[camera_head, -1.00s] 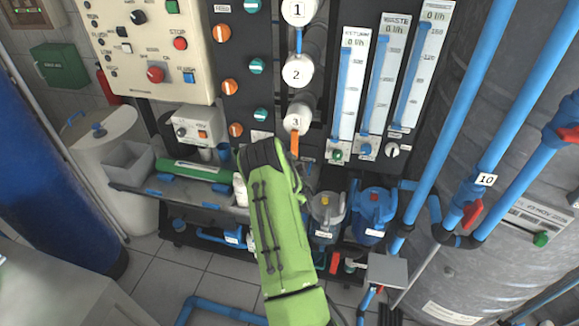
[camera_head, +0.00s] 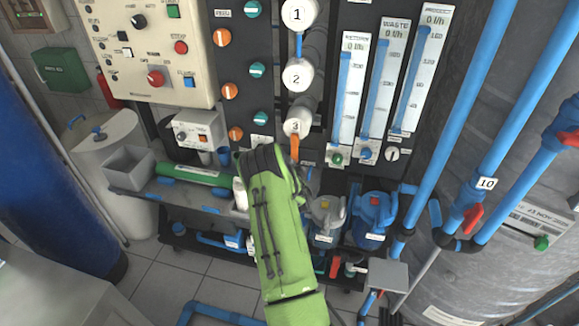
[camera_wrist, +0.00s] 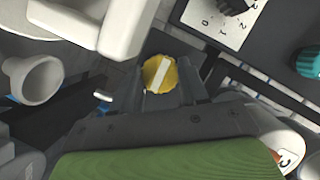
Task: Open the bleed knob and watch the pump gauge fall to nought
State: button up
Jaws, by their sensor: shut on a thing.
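A round yellow knob (camera_wrist: 160,74) with a pale bar across its face shows in the wrist view, which I take to be the bleed knob. My gripper (camera_wrist: 160,90) is shut on it, its dark fingers at either side. In the head view my green arm hides the gripper and the knob. A white plate (camera_wrist: 212,22) with a black scale marked 0, 1, 2 and a dark part at its top edge lies above right in the wrist view. I cannot make out a pump gauge or its needle.
A white funnel-like cup (camera_wrist: 35,78) and a white housing (camera_wrist: 110,25) are close left of my gripper. A large grey tank (camera_head: 480,275) stands at right.

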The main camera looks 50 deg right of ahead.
jog(key=n+g+b, duration=0.2)
jog(key=n+b, duration=0.1)
jog(key=b, duration=0.1)
jog(key=n+g+b, duration=0.2)
jog(key=n+b, duration=0.2)
jog(key=b, duration=0.1)
jog(key=shift+w+a+g+h, duration=0.1)
jog(key=shift+w+g+h, duration=0.05)
jog(key=shift+g+h, duration=0.25)
dwell(0.4)
jog(key=o, duration=1.1)
jog(key=shift+r, duration=0.1)
jog(key=shift+c, duration=0.2)
jog(key=v, duration=1.5)
jog(key=shift+a, duration=0.3)
jog(key=shift+a+r, duration=0.1)
jog(key=shift+r, duration=0.05)
